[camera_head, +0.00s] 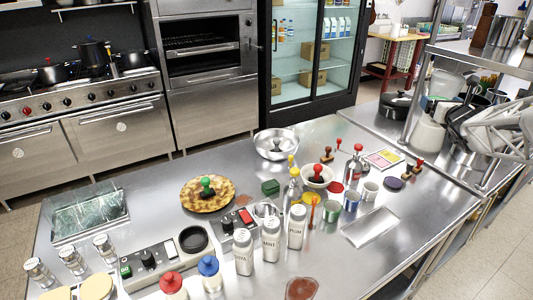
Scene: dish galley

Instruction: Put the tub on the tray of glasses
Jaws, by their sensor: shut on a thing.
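The tray of glasses (62,234) lies at the left end of the steel counter, with clear glassy pieces crowded on it. My gripper (463,128) is at the right edge, dark at the end of my pale arm, above the right-hand counter and far from the tray. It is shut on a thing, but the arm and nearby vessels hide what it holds. A white tub-like vessel (428,137) stands just left of the gripper. I cannot tell whether this is the tub, or whether the gripper touches it.
Shakers (70,260), labelled bottles (271,240), a scale (148,262) and a pizza (208,194) crowd the counter near the tray. A steel bowl (276,145) stands at the back. A shelf post (415,95) rises left of my gripper. The counter behind the pizza is clear.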

